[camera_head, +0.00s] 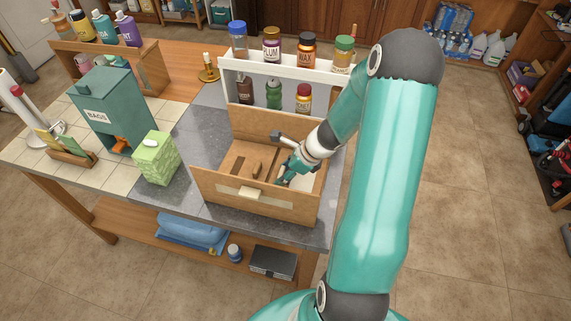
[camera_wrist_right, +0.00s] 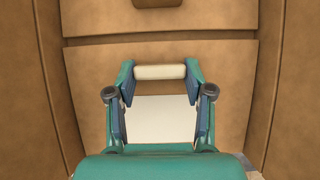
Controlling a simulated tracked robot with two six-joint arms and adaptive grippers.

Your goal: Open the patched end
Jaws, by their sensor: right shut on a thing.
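A wooden box (camera_head: 225,198) with an open top stands on the grey counter. Inside are brown wooden panels (camera_head: 246,160) with a small dark handle. My right gripper (camera_head: 284,180) reaches down into the right part of the box. In the right wrist view, its fingers (camera_wrist_right: 160,78) are shut on a cream bar handle (camera_wrist_right: 160,72). A pale rectangular patch (camera_wrist_right: 160,118) shows just below that handle, between the fingers. Brown wood surrounds it. My left gripper is not in view.
A white rack (camera_head: 290,66) with several jars stands behind the box. A green patterned tissue box (camera_head: 157,158) and a teal BAGS box (camera_head: 103,112) stand to the left. My right arm covers the counter's right side. Bare counter (camera_head: 196,147) lies left of the box.

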